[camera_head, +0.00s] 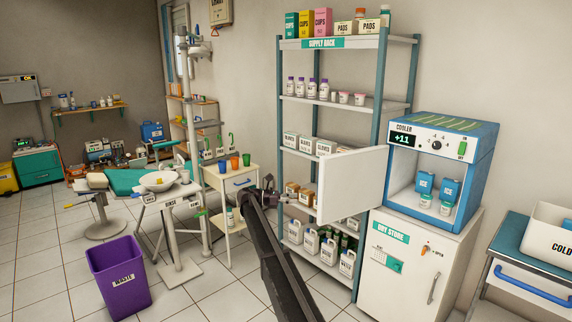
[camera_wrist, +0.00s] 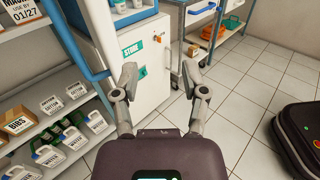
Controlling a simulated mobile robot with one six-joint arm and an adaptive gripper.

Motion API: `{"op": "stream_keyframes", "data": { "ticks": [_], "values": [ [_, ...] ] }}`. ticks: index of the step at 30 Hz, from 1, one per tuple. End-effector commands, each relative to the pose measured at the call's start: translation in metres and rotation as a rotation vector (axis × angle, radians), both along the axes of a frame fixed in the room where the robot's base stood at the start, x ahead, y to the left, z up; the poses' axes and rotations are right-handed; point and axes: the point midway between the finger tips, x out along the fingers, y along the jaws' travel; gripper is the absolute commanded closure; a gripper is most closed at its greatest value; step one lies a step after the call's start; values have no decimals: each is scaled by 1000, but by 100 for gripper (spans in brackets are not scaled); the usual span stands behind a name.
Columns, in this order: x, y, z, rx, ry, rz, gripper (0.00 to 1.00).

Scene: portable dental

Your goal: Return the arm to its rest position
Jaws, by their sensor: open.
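My gripper (camera_wrist: 164,82) is open and empty in the wrist view, its two fingers spread apart above the tiled floor and in front of the dry store cabinet. In the head view my dark arm reaches forward from the bottom edge, and my gripper (camera_head: 270,197) shows small at its far end, near the open white door and the lower shelves. The state of its fingers is too small to read there.
The supply rack (camera_head: 330,44) stands behind my arm. The cooler (camera_head: 470,140) has its white door (camera_head: 350,185) swung open to the left, above the dry store cabinet (camera_head: 400,285). A purple waste bin (camera_head: 119,280) and rinse stand (camera_head: 165,193) are at left. Floor tiles between are clear.

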Motion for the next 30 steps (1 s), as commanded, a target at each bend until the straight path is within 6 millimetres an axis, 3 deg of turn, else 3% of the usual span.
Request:
{"op": "stream_keyframes", "data": {
  "ticks": [11, 17, 23, 30],
  "values": [
    [-28, -25, -15, 78, -59, 0, 43],
    [-56, -50, -31, 160, -124, -8, 43],
    [-99, -84, -54, 283, -227, -36, 43],
    [-190, -135, -99, 527, -446, -145, 43]
  ]
}}
